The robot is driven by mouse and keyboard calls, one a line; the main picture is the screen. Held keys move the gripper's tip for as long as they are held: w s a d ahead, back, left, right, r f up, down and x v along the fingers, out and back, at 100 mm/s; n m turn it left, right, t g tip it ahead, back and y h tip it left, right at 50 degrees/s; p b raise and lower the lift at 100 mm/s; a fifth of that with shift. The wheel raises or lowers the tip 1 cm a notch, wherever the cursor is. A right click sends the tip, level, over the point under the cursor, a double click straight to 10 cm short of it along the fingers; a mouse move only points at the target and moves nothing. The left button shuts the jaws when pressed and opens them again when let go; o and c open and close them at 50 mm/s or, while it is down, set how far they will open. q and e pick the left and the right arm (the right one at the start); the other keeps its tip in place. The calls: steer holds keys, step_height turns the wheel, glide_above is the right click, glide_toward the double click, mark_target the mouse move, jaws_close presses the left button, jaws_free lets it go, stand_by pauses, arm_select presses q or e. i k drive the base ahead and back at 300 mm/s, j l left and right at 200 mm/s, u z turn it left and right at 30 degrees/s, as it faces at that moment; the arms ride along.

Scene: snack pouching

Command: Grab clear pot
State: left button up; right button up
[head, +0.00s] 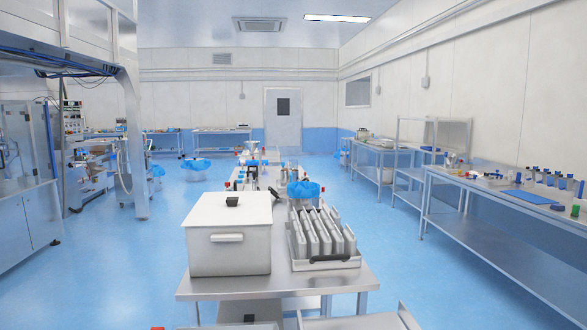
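A large white lidded container (229,240) stands upright at the left of the near metal table (330,281). It has a pale handle on its front and a small black knob (232,201) on its lid. It looks opaque, and I cannot tell whether it is the clear pot. No plainly see-through pot can be made out. Neither of my grippers is in view.
A tray (327,263) of upright grey pouches (324,235) stands right of the container. Further tables with blue-lined bins (303,191) lie behind. A long bench (480,220) with bottles runs along the right wall.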

mark_target(292, 163)
steer(key=l+z, duration=0.15)
steer(key=z, duration=0.9)
steer(key=i+l+z, duration=0.2)
steer(key=l, duration=0.3)
steer(key=i+l+z, duration=0.2)
steer(key=l, duration=0.25)
steer(key=i+l+z, duration=0.2)
steer(key=l, duration=0.2)
steer(key=i+l+z, duration=0.2)
steer(key=i+l, duration=0.15)
steer(key=i+l+u, duration=0.1)
steer(key=i, duration=0.35)
steer(key=i+l+u, duration=0.15)
steer(key=i+l, duration=0.15)
steer(key=i+j+u, duration=0.15)
steer(key=i+u, duration=0.75)
steer(key=i+l+u, duration=0.2)
steer(key=i+u, duration=0.7)
steer(key=i, duration=1.75)
steer(key=i+u, duration=0.1)
steer(key=i, duration=0.6)
steer(key=i+l, duration=0.1)
steer(key=i, duration=0.6)
steer(key=i+l+u, duration=0.15)
steer(key=i, duration=0.6)
